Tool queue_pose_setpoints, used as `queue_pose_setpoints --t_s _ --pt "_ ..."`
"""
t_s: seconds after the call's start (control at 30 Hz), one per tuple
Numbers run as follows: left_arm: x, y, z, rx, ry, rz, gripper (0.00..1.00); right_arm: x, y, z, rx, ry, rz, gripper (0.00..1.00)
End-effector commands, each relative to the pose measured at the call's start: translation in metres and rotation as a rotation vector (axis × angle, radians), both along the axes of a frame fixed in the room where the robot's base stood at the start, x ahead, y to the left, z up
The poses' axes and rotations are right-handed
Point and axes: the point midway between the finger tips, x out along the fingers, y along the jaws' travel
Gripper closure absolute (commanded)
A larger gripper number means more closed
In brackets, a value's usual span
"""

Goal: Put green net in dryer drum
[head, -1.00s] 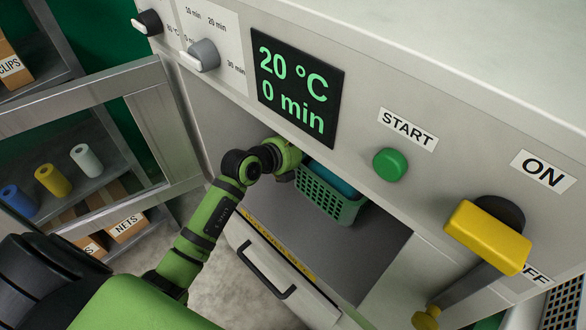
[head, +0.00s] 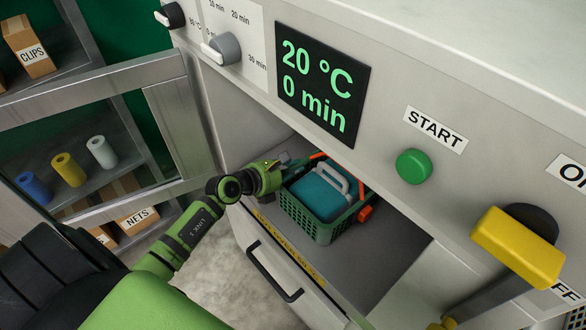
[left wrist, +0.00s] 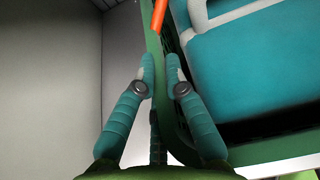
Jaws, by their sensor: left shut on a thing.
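The green net (head: 305,221) looks like a mesh-sided basket with orange handles (head: 365,213). It holds a teal object (head: 318,193) with a pale handle. It is in the dryer's open chamber (head: 385,262), near the front edge, below the panel. My left gripper (head: 280,172) is at its left rim in the head view. In the left wrist view, the fingers (left wrist: 160,75) flank the net's green rim (left wrist: 154,48), shut on it. Whether the net touches the chamber floor is unclear. No round drum shows. My right gripper is not in view.
Above the chamber are a display (head: 322,85) reading 20 °C and 0 min, a green START button (head: 413,166) and a yellow lever (head: 517,247) on the right. A drawer (head: 270,262) is below. A glass-fronted shelf (head: 65,165) with rolls stands left.

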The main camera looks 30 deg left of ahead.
Motion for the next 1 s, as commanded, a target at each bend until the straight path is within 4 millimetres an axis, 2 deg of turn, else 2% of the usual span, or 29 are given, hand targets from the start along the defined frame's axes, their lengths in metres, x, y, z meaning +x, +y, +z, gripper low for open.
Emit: queue_pose_setpoints --t_s 0.13,0.2,0.23,0.67,0.77,1.0 --pt "0.001 -0.001 0.003 -0.003 -0.006 0.001 1.00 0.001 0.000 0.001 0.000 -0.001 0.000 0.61" --pt "-0.001 -0.001 -0.002 0.003 0.004 -0.003 0.69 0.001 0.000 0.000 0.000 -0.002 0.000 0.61" --pt "-0.001 -0.001 -0.002 0.003 0.004 -0.003 0.65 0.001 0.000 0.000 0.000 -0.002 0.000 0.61" --pt "-0.005 0.001 0.001 0.003 0.003 -0.002 0.65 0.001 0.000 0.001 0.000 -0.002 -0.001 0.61" --pt "-0.016 0.005 0.005 0.003 0.004 -0.002 0.65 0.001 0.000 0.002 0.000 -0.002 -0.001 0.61" --pt "-0.059 0.020 0.023 0.006 0.004 -0.004 0.65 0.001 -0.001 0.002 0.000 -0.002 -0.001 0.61"
